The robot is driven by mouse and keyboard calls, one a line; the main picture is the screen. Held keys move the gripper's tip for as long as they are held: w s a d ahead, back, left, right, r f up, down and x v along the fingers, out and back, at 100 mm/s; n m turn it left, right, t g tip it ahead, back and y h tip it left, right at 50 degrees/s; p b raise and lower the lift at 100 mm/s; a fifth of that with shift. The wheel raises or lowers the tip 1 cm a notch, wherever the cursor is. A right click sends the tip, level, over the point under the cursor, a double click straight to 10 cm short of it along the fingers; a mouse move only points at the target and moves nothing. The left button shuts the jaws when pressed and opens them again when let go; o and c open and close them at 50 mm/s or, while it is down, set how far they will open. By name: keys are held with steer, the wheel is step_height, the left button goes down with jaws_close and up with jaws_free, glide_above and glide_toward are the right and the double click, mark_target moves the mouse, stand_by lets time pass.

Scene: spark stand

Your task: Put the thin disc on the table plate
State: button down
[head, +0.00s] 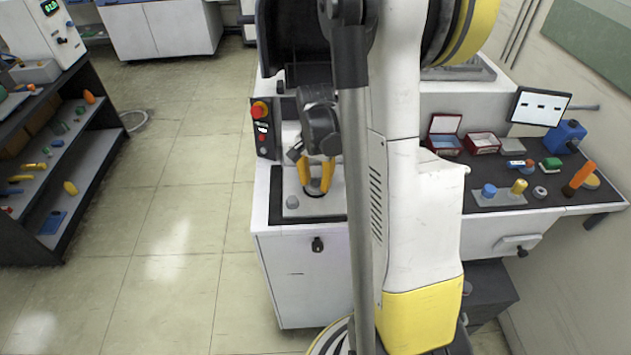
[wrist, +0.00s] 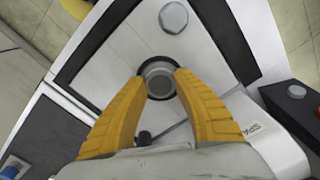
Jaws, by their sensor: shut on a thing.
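My gripper (head: 316,191) has its yellow fingers pointing down over the pale table plate (head: 326,208) of the machine. In the wrist view, the fingertips of my gripper (wrist: 160,73) close around a small round grey piece, seemingly the thin disc (wrist: 159,83). A dark ring shows around the disc, over the pale plate (wrist: 126,48). I cannot tell whether the disc touches the plate or is just above it. My fingers and arm hide the disc in the head view.
A grey round knob (head: 292,202) stands on the plate, left of my fingers. A control box with a red button (head: 260,110) is behind left. The right bench holds open boxes (head: 482,143), a screen (head: 539,106) and small parts. A shelf (head: 70,165) stands far left; floor between is clear.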

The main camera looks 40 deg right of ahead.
steer(key=shift+f, duration=0.1)
steer(key=c, duration=1)
jaws_free()
steer(key=shift+o, duration=0.2)
step_height(320, 180, up, 12)
